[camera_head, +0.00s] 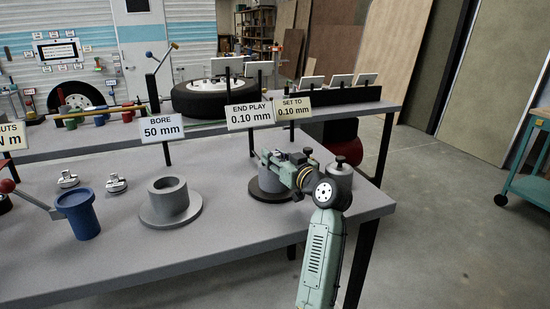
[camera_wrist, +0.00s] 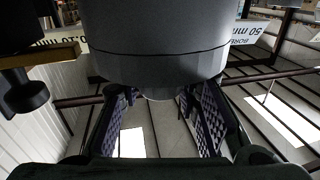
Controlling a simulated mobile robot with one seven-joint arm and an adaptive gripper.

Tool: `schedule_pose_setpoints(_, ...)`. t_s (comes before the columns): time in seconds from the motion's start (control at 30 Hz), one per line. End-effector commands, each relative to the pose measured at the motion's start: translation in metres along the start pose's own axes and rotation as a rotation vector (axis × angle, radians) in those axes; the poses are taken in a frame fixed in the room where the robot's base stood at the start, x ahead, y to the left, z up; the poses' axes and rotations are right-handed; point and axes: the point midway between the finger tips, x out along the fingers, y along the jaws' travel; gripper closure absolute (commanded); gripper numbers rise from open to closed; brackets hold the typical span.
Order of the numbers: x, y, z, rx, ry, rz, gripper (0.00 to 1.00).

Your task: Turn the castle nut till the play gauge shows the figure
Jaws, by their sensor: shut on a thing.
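The END PLAY sign (camera_head: 249,115) reads 0.10 mm. The SET TO sign (camera_head: 293,108) beside it also reads 0.10 mm. A grey hub (camera_head: 270,180) stands on a dark round base (camera_head: 262,193) near the table's right end. My gripper (camera_head: 276,163) is over the hub's top in the head view, and my arm hides part of the hub. In the wrist view, which is upside down, the hub (camera_wrist: 155,45) fills the top. My gripper (camera_wrist: 160,108) is shut on a small rounded part at the hub's end, probably the castle nut (camera_wrist: 160,95), mostly hidden.
A grey flanged ring (camera_head: 170,200) and a blue cup (camera_head: 78,213) stand left on the table (camera_head: 200,250). A grey lidded pot (camera_head: 341,180) stands close to the right of my gripper. A BORE 50 mm sign (camera_head: 163,127) stands behind the ring. Bare tabletop lies in front.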

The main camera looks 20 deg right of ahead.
Motion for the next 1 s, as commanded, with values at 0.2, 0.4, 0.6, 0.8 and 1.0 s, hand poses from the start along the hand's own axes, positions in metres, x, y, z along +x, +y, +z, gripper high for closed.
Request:
schedule_pose_setpoints(0.2, 0.000, 0.001, 0.001, 0.001, -0.001, 0.003, 0.61)
schedule_pose_setpoints(0.4, 0.000, 0.001, 0.000, 0.000, 0.000, 0.002, 0.48)
schedule_pose_setpoints(0.6, 0.000, 0.000, 0.000, 0.000, 0.000, 0.002, 0.48)
schedule_pose_setpoints(0.8, -0.008, 0.001, 0.000, 0.000, 0.001, 0.003, 0.48)
schedule_pose_setpoints(1.0, -0.045, 0.001, 0.000, -0.001, 0.002, 0.005, 0.48)
